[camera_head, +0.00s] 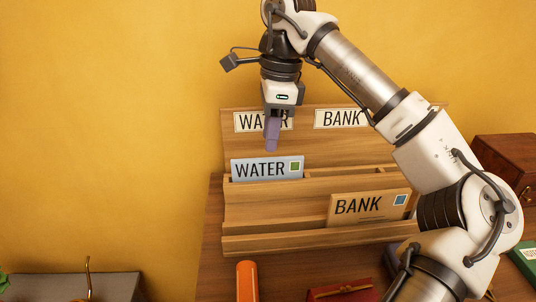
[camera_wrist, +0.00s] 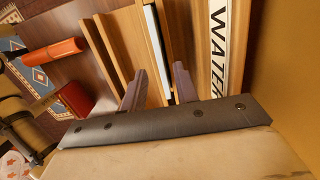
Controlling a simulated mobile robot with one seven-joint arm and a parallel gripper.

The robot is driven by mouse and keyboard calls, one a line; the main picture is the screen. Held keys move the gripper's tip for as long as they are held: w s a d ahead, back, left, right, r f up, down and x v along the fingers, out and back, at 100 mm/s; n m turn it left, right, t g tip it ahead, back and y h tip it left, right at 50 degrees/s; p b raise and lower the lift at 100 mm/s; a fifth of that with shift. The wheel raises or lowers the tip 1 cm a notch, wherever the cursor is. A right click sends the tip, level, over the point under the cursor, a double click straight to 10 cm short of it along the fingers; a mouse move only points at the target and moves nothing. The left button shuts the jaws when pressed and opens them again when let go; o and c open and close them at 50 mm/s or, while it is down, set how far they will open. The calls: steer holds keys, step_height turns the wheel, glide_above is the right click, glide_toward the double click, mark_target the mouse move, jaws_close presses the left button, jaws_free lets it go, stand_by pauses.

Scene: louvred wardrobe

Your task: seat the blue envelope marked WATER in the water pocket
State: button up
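The pale blue envelope marked WATER (camera_head: 262,169) stands upright in the left rear pocket of the wooden letter rack (camera_head: 262,215), below the WATER label (camera_head: 250,122). Its lower part is hidden behind the pocket's front wall. My gripper (camera_head: 272,149) points down just above the envelope's top edge. In the wrist view its two fingers (camera_wrist: 158,88) are apart, with the envelope's thin pale top edge (camera_wrist: 153,40) lined up between them. The fingers do not appear to touch it.
A tan BANK envelope (camera_head: 365,207) stands in the rack's right front part, and a BANK label (camera_head: 341,118) is behind. An orange cylinder (camera_head: 247,281) and red case (camera_head: 340,291) lie in front. A wooden box (camera_head: 508,160) stands right. The yellow wall is close behind.

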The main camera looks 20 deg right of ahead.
steer(key=r, duration=0.5)
steer(key=shift+s+d+r, duration=0.1)
steer(key=shift+d+r, duration=0.25)
